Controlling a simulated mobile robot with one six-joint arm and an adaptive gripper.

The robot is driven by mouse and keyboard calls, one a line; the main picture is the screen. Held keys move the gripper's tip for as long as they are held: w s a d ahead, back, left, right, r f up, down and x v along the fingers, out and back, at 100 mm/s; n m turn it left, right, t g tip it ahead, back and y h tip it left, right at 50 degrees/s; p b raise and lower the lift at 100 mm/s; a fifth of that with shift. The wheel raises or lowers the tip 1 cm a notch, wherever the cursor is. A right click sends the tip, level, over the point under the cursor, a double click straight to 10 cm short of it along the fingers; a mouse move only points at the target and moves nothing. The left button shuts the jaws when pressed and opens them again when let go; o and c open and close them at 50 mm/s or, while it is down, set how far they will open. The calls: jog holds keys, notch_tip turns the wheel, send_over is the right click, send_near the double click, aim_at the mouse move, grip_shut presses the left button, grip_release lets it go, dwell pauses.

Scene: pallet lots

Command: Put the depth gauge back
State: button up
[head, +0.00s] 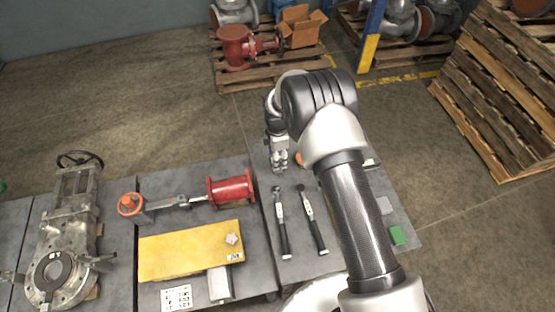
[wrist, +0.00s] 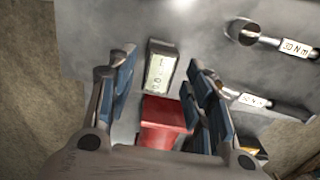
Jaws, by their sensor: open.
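In the wrist view, a small dark-framed device with a pale digital display (wrist: 160,72) lies on the grey bench top between my fingertips. It looks like a gauge readout, but I cannot tell for sure that it is the depth gauge. A red block (wrist: 163,120) is right beside it, nearer my palm. My gripper (wrist: 160,78) is open, with its fingers on either side of the device and nothing visibly held. In the head view my gripper (head: 279,165) is over the far left part of the right bench. The device is not clear there.
Two torque wrenches (head: 282,223) (head: 312,220) lie on the bench; one label reads 30 Nm (wrist: 297,48). A green block (head: 397,235) is at the right. A yellow plate (head: 185,253), a red cylinder assembly (head: 230,188) and a large valve (head: 66,240) occupy the left benches.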

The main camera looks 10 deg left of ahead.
notch_tip(320, 180, up, 8)
jog(key=p, duration=0.1)
jog(key=shift+p, duration=0.3)
jog(key=shift+r, duration=0.2)
jog(key=s+d+r+m+t, duration=0.1)
jog(key=s+d+r+m, duration=0.15)
jog(key=d+r, duration=0.45)
jog(key=s+d+r+m, duration=0.15)
jog(key=r+m, duration=0.25)
jog(key=r, duration=0.6)
jog(key=s+d+r+m+t, duration=0.15)
jog(key=d+r+m, duration=0.3)
jog(key=r, duration=0.45)
jog(key=s+d+r+m, duration=0.2)
jog(key=s+d+m, duration=0.2)
jog(key=s, duration=0.4)
jog(key=s+d+r+m+t, duration=0.1)
jog(key=s+d+r+m, duration=0.2)
jog(key=s, duration=0.5)
jog(key=s+d+r+m+t, duration=0.1)
jog(key=s+d+r+m, duration=0.1)
jog(key=s+d+m, duration=0.3)
jog(key=s+d, duration=0.1)
jog(key=s, duration=0.2)
jog(key=shift+s+r, duration=0.2)
jog(key=shift+s, duration=0.1)
